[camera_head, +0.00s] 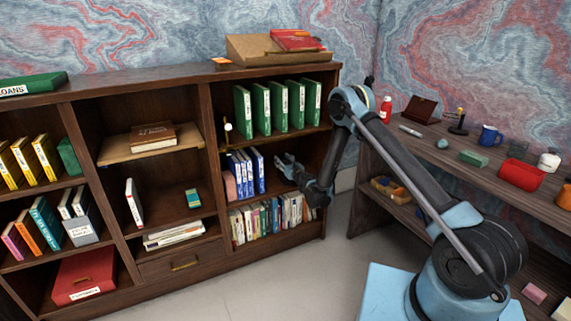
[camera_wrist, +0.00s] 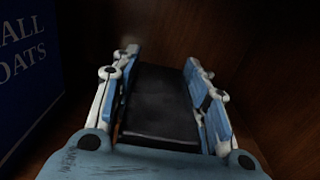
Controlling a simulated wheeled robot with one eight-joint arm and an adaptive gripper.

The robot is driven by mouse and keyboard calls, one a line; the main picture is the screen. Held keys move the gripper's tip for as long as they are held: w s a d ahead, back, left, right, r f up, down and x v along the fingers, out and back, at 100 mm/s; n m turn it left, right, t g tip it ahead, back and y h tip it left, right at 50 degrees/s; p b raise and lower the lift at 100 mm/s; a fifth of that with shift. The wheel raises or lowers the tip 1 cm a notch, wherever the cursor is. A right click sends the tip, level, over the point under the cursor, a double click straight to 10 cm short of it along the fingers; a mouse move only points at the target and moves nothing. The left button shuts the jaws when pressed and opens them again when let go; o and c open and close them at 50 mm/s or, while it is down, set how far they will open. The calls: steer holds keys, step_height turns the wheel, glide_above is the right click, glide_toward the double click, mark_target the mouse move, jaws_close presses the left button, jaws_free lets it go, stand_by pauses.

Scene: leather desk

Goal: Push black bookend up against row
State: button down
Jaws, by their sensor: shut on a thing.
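The black bookend (camera_wrist: 160,105) lies between the two fingers of my gripper (camera_wrist: 163,75) in the wrist view, and the gripper is shut on it. In the head view my gripper (camera_head: 289,167) reaches into the middle shelf of the right bookcase bay; I cannot make out the bookend there. The row of blue books (camera_head: 245,173) stands on that shelf, to the left of my gripper. One blue book (camera_wrist: 28,75) with pale lettering shows at the left of the wrist view, with a gap between it and the bookend.
A pinkish block (camera_head: 229,186) is at the row's left end. Green binders (camera_head: 279,107) stand on the shelf above, and mixed books (camera_head: 270,217) fill the shelf below. The bookcase's right side wall (camera_head: 329,135) is close to my arm. A desk (camera_head: 470,165) stands at the right.

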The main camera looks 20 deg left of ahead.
steer(key=shift+s+a, duration=1.1)
steer(key=shift+s, duration=0.25)
steer(key=shift+s+a, duration=0.25)
steer(key=s+a, duration=0.5)
steer(key=shift+s, duration=0.4)
stand_by(2.6)
steer(key=c, duration=0.8)
jaws_free()
steer(key=shift+c, duration=0.2)
step_height(320, 180, up, 10)
